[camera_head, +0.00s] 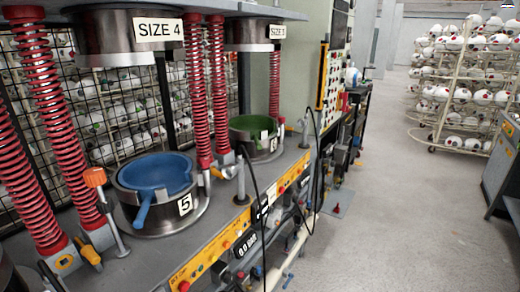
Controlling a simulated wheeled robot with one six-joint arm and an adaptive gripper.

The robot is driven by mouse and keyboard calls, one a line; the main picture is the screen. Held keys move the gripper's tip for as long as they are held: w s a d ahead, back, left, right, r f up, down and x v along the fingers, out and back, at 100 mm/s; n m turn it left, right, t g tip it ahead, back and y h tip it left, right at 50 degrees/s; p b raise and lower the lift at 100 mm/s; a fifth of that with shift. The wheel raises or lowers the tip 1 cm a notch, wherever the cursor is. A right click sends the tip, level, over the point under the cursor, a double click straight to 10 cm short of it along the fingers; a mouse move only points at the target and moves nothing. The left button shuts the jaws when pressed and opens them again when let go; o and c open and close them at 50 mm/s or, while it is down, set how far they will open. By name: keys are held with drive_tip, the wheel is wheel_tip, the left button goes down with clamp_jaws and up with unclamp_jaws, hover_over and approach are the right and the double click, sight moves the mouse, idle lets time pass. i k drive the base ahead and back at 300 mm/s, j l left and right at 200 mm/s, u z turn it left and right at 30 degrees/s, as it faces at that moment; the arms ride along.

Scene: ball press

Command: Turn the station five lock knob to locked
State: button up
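A round metal mould with a blue bowl-shaped insert (155,172) sits on the press bench at left centre. Its front carries a white label with a black 5 (185,204). An orange knob (95,177) tops a metal rod that leans beside the left of this mould. A yellow-orange handle (88,250) lies low at the foot of the left springs, and another yellowish handle (223,172) is right of the mould. I cannot tell from the picture which of these is the lock knob or how it is set. My gripper is not in view.
Red coil springs (45,110) stand around the mould under a SIZE 4 press head (125,35). A green-lined mould (255,135) is farther back. A yellow control strip (225,240) and black hoses line the bench front. Open grey floor (400,210) lies to the right; ball racks (465,90) stand behind.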

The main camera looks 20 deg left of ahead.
sight(204, 161)
drive_tip(key=i+z, duration=0.5)
drive_tip(key=i, duration=1.5)
drive_tip(key=i+u, duration=0.25)
drive_tip(key=u, duration=0.2)
drive_tip(key=i+l+u, duration=0.25)
drive_tip(key=u, duration=0.25)
drive_tip(key=i+l+u, duration=0.25)
drive_tip(key=u, duration=0.2)
drive_tip(key=i+l+u, duration=0.15)
drive_tip(key=l+u, duration=0.15)
drive_tip(key=u, duration=0.15)
drive_tip(key=i+l+u, duration=0.15)
drive_tip(key=l+u, duration=0.65)
drive_tip(key=l, duration=0.25)
